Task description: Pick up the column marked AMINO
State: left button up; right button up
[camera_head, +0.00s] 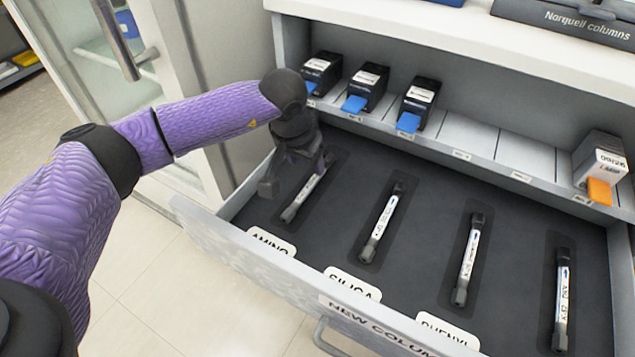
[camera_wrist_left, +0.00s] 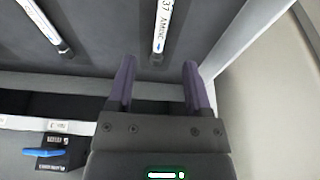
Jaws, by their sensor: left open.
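The AMINO column (camera_head: 300,200) is a slim white-labelled tube with dark ends. It lies in the leftmost slot of the open drawer, behind the AMINO tag (camera_head: 271,242). In the left wrist view the column (camera_wrist_left: 163,25) reads "AMINO", and its dark end lies just beyond the gap between my fingertips. My left gripper (camera_head: 296,172) is open and empty above the column's far end, hiding part of it. In the left wrist view the gripper's two purple fingers (camera_wrist_left: 158,68) are spread apart. My right gripper is not in view.
Other columns lie in parallel slots: one by the SILICA tag (camera_head: 380,221), one by the PHENYL tag (camera_head: 468,260), and one at far right (camera_head: 562,300). Black boxes (camera_head: 367,87) stand on the shelf behind. The drawer's left wall (camera_head: 245,195) is close to my gripper.

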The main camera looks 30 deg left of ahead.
aim_at(309, 184)
pick_arm(q)
jog(key=b+x, duration=0.1)
jog(key=x, duration=0.1)
jog(key=b+x, duration=0.2)
jog(key=s+b+x, duration=0.1)
jog(key=x, duration=0.2)
jog(key=shift+a+f, duration=0.15)
jog(key=shift+f, duration=0.05)
jog(key=shift+w+f+b, duration=0.2)
jog(key=shift+f+b, duration=0.05)
jog(key=shift+b, duration=0.15)
jog(key=shift+w, duration=0.1)
jog(key=shift+r, duration=0.15)
grip_shut()
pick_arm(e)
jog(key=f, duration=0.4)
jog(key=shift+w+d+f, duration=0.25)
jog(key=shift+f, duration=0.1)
